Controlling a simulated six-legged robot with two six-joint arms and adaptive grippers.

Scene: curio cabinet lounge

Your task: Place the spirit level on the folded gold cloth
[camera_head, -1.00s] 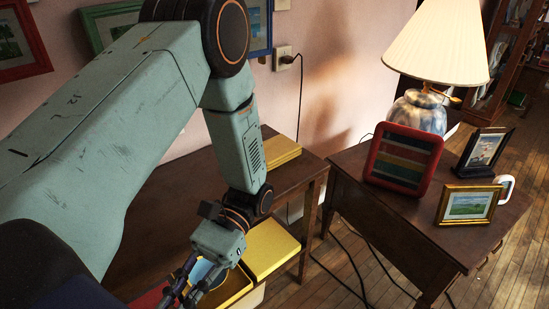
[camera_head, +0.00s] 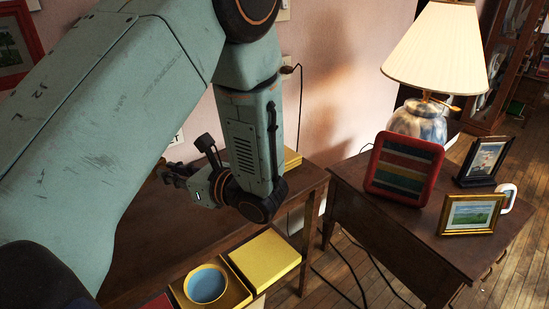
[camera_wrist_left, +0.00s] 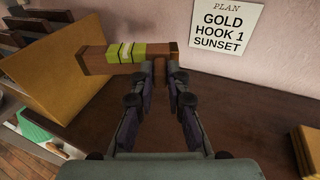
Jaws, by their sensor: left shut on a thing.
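My left gripper (camera_wrist_left: 164,68) is shut on the spirit level (camera_wrist_left: 97,60), a brown wooden bar with a yellow-green middle section. The bar lies crosswise at the fingertips in the left wrist view, above the brown tabletop. In the head view my left gripper (camera_head: 172,174) points left, near the wall; the level cannot be made out there. A layered yellow stack, seemingly the folded gold cloth (camera_head: 292,158), lies at the table's back right, partly behind my arm. It also shows at the right edge of the wrist view (camera_wrist_left: 306,146). My right gripper is not in view.
A yellow tray (camera_head: 242,289) with a blue-centred bowl (camera_head: 206,284) and a flat yellow square (camera_head: 266,254) are at the table's front. A tan panel (camera_wrist_left: 55,72) stands left in the wrist view. A side table (camera_head: 400,222) holds a lamp (camera_head: 420,118) and frames.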

